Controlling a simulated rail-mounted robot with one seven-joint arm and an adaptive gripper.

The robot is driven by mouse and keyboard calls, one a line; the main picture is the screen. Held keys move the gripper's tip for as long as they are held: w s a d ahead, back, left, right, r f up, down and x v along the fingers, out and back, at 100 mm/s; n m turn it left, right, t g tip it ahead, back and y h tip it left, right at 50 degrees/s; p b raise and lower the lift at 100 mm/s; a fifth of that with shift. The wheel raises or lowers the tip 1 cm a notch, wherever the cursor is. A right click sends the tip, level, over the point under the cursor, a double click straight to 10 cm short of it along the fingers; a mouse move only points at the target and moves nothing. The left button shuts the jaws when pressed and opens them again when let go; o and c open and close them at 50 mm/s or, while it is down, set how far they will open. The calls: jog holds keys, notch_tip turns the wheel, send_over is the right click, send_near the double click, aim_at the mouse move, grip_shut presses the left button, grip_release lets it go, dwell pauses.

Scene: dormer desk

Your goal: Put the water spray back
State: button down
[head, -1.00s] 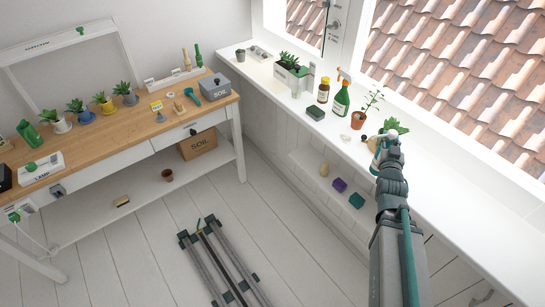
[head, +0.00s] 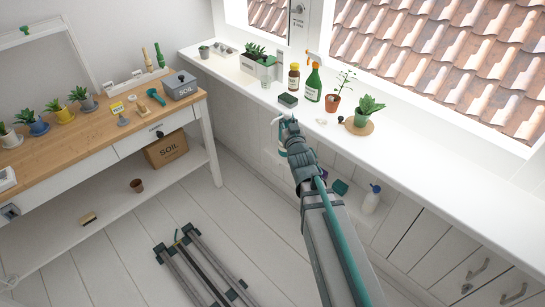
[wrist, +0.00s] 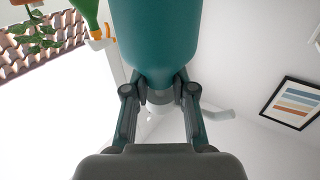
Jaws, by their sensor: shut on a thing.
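The water spray is a teal bottle (wrist: 154,38) with a white spray head (head: 281,118). My gripper (wrist: 160,92) is shut on it around the neck, just under the white head. The wrist view is upside down, so the body hangs below the fingers. In the head view my gripper (head: 290,130) is beside the front edge of the white sill (head: 420,138), near a dark green box (head: 288,100). Most of the bottle's body is hidden by my wrist in the head view.
On the sill stand a green spray bottle with orange nozzle (head: 313,82), a brown jar (head: 294,76), a terracotta pot (head: 332,103) and a plant on a round coaster (head: 358,127). Below are a white bottle with blue cap (head: 371,198) and a teal block (head: 340,187). The sill's right part is clear.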

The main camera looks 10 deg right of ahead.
jog(key=w+a+f+n+y+b, duration=0.1)
jog(key=w+a+f+b, duration=0.6)
jog(key=w+f+b, duration=0.55)
jog(key=w+a+f+n+y+b, duration=0.1)
jog(key=w+a+f+y+b, duration=0.1)
jog(key=w+a+f+b, duration=0.75)
jog(key=w+d+b, duration=0.2)
jog(key=w+d, duration=0.3)
jog(key=d, duration=0.4)
jog(key=w+d+b, duration=0.2)
jog(key=w+d, duration=0.3)
jog(key=d, duration=0.4)
notch_tip(320, 180, down, 8)
jog(key=b, duration=0.5)
jog(key=shift+w+d+r, duration=0.2)
jog(key=shift+d+r, duration=0.05)
jog(key=shift+d, duration=0.1)
jog(key=shift+f, duration=0.1)
